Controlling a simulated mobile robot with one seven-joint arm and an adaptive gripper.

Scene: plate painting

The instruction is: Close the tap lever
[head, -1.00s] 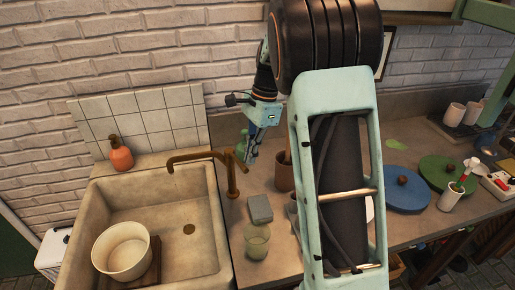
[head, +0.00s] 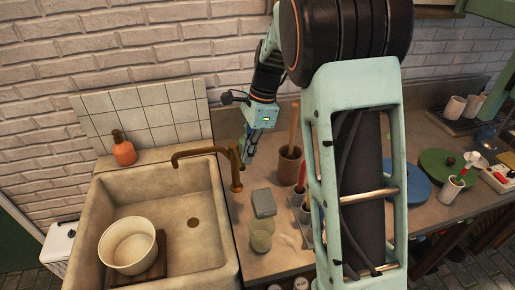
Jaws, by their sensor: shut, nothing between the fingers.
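The brown metal tap (head: 237,172) stands at the right rim of the stone sink (head: 214,205), its spout reaching left over the basin. Its lever is small and close to my fingers near the top of the tap, so its exact position is hard to tell. My gripper (head: 249,156) points down just right of the tap's top, very close to it. Its fingers are shut with nothing between them. I cannot tell whether they touch the lever.
A white bowl (head: 128,246) sits in the sink. A soap bottle (head: 124,150) stands behind it. Right of the tap are a grey sponge (head: 264,202), a glass (head: 261,237) and a brown pot (head: 290,166) with a wooden tool. My arm hides part of the counter.

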